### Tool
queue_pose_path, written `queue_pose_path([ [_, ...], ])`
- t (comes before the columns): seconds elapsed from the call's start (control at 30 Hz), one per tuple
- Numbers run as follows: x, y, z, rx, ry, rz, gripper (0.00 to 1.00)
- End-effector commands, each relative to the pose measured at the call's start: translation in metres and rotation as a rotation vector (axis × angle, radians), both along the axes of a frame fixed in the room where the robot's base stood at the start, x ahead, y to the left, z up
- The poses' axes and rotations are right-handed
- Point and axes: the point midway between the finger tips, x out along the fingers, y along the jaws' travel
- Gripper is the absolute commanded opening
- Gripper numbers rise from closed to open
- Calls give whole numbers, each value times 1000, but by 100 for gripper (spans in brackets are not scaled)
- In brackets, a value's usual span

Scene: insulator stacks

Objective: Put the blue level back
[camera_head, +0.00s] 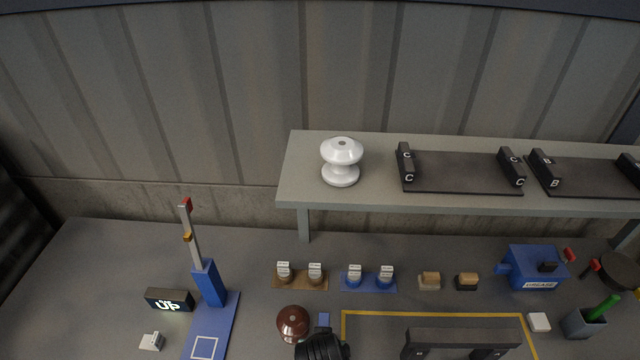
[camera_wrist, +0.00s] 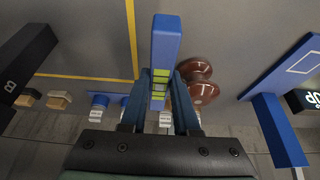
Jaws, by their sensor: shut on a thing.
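The blue level (camera_wrist: 165,45) is a long blue bar with green-yellow vial windows. In the wrist view it stands between the two fingers of my gripper (camera_wrist: 160,92), which is shut on it. In the head view only a small blue end of the level (camera_head: 324,319) shows, above the dark body of my gripper (camera_head: 322,344), which hides the rest. The level is just right of a brown insulator (camera_head: 293,323) and left of the yellow-outlined area. I cannot tell whether the level touches the bench.
The brown insulator (camera_wrist: 202,88) stands close to my right finger in the wrist view. A dark cradle (camera_head: 460,342) lies inside the yellow outline. Brown and blue trays (camera_head: 368,284) with labelled pieces sit behind. A blue gauge stand (camera_head: 208,285) is left. A white insulator (camera_head: 341,162) stands on the shelf.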

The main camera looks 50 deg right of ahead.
Motion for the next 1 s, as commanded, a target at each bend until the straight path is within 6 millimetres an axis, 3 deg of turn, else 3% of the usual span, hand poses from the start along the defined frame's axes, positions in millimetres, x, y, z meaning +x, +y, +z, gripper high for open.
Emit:
queue_pose_path([
  [0.43, 0, 0, -53, 1, 0, -1, 0],
  [0.87, 1, 0, -60, 0, -1, 0, 0],
  [0.9, 0, 0, -60, 1, -1, 0, 35],
  [1.0, 0, 0, -59, 1, -1, 0, 53],
])
